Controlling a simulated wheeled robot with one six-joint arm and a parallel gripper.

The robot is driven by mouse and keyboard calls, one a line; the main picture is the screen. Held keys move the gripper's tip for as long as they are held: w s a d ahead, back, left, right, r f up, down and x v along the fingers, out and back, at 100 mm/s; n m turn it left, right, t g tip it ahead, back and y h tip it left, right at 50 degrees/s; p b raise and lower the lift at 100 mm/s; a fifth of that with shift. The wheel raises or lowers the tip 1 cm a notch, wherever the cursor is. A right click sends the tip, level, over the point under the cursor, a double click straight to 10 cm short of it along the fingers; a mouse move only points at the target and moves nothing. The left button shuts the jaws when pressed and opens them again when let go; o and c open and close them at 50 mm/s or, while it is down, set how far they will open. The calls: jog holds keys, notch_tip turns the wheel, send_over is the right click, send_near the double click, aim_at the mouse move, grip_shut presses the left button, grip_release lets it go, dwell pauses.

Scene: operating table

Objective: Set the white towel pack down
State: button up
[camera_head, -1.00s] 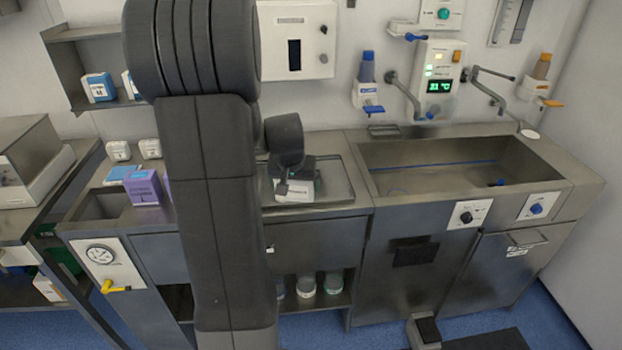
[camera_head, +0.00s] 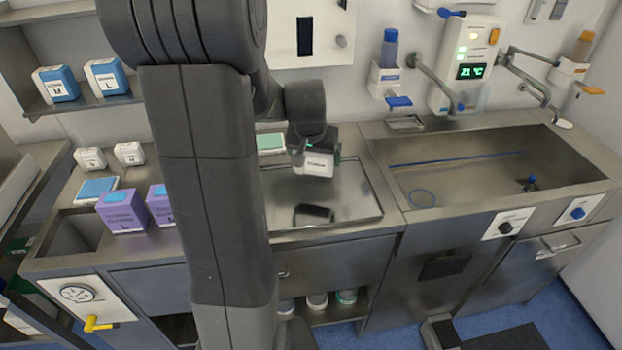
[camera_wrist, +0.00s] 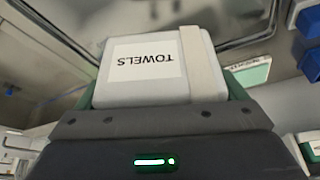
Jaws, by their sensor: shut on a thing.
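The white towel pack (camera_head: 317,163) is held by my gripper (camera_head: 313,150) above the steel tray on the counter. A dark reflection of the pack and gripper shows on the shiny tray (camera_head: 345,205) below, with a gap between. My arm hides the left part of the tray in the head view.
A green-topped pack (camera_head: 270,143) lies at the tray's back left. Purple boxes (camera_head: 122,212), a blue pack (camera_head: 97,188) and small white boxes (camera_head: 130,153) stand left of my arm. A sink (camera_head: 470,165) is to the right. The tray's front and right are clear.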

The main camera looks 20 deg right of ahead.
aim_at(313, 164)
notch_tip(313, 164, down, 8)
jog(key=shift+r, duration=0.25)
jog(key=shift+f, duration=0.15)
jog(key=o, duration=0.8)
jog(key=shift+c, duration=0.2)
jog(key=shift+r, duration=0.4)
jog(key=v, duration=1.1)
jog(key=shift+s+r, duration=0.15)
jog(key=shift+r, duration=0.1)
